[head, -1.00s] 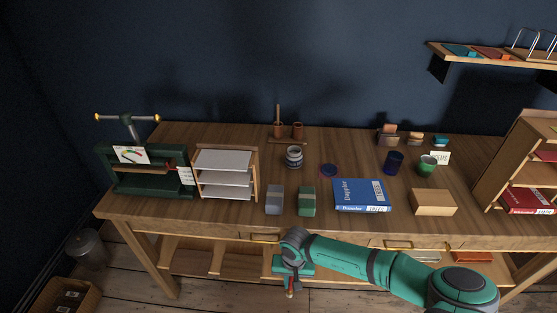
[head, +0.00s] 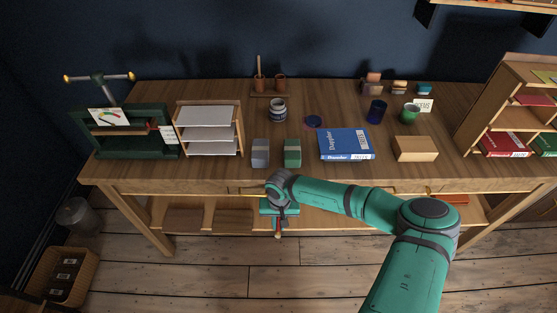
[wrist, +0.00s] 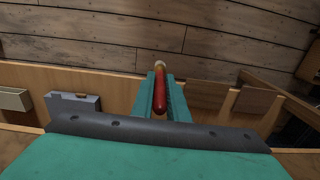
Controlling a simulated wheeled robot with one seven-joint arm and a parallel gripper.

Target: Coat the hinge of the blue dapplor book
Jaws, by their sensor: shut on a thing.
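The blue Dapplor book (head: 346,143) lies flat on the bench, its white title toward the front edge. My gripper (head: 278,222) hangs in front of the bench edge, below the top and left of the book. It is shut on a slim red-handled tool, which also shows in the wrist view (wrist: 160,95) between the fingers, with a pale end. I cannot tell whether this is a brush.
Grey (head: 261,153) and green (head: 292,153) blocks stand left of the book, a wooden block (head: 415,148) to its right. Behind are a dark blue cup (head: 377,111) and green cup (head: 409,113). A press (head: 135,135) and paper rack (head: 240,130) stand left. A lower shelf is under the bench.

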